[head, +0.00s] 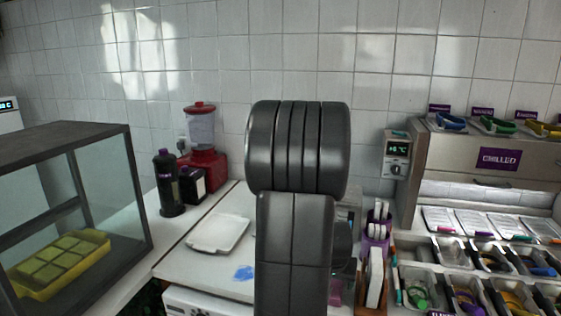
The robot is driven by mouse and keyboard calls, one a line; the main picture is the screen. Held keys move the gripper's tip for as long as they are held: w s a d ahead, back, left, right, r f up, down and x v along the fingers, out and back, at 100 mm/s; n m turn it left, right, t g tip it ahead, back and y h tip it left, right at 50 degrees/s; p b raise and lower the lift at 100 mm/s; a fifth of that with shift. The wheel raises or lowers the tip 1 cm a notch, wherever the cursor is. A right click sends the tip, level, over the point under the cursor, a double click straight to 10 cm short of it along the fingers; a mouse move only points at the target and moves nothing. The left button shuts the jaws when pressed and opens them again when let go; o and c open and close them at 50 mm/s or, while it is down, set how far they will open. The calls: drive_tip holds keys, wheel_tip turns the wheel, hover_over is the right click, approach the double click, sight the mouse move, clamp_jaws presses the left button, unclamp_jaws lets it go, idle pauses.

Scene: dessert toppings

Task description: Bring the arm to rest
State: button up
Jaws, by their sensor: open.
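My arm stands upright in the middle of the head view, its dark links seen from behind. A wide rounded joint tops a narrower link. My gripper does not show; I cannot see its fingers. The arm hides part of the counter and the wall behind it.
A glass case (75,130) with a yellow tray (58,262) stands at left. Dark bottles (166,183), a red dispenser (203,165) and a white tray (218,233) are on the counter. At right are a purple cup (376,226) and a chilled unit (497,158) with several topping bins.

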drive_tip(key=x, duration=0.3)
drive_tip(key=shift+f+b, duration=0.1)
drive_tip(key=shift+b, duration=0.2)
drive_tip(key=shift+s+r+p, duration=0.1)
drive_tip(key=shift+r+p, duration=0.2)
